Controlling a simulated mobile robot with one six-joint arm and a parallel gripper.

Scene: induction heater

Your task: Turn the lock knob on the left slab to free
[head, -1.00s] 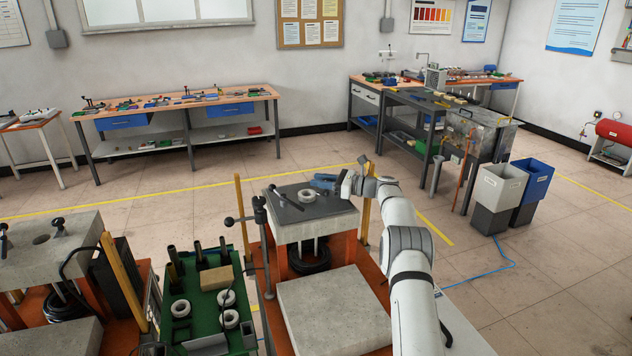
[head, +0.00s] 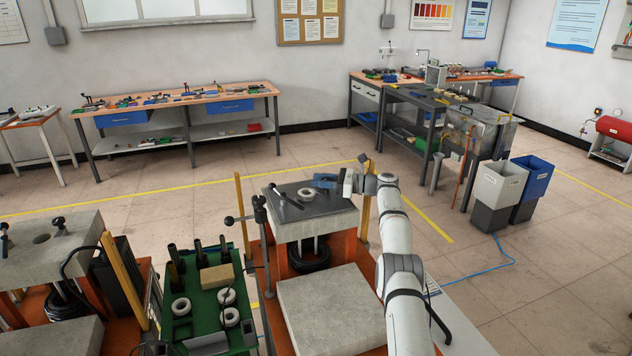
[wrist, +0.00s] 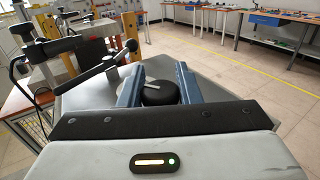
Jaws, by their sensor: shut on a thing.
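My gripper (head: 322,181) is over the right part of a dark-topped slab (head: 325,209) near the middle of the head view. In the wrist view, the two blue fingers (wrist: 157,82) are closed on the sides of a round black knob (wrist: 160,96) with a pale pointer mark on top. The knob is hidden behind the gripper in the head view. A black lever handle (head: 289,200) and a pale ring (head: 307,195) are on the same slab, left of the gripper. Another concrete slab (head: 70,252), with black knobs, is at the far left.
A green tray (head: 208,310) with black cylinders and pale rings stands left of the slab. A black clamp post (head: 262,225) rises by the slab's left edge. A lower concrete block (head: 330,305) is in front. Open floor lies behind.

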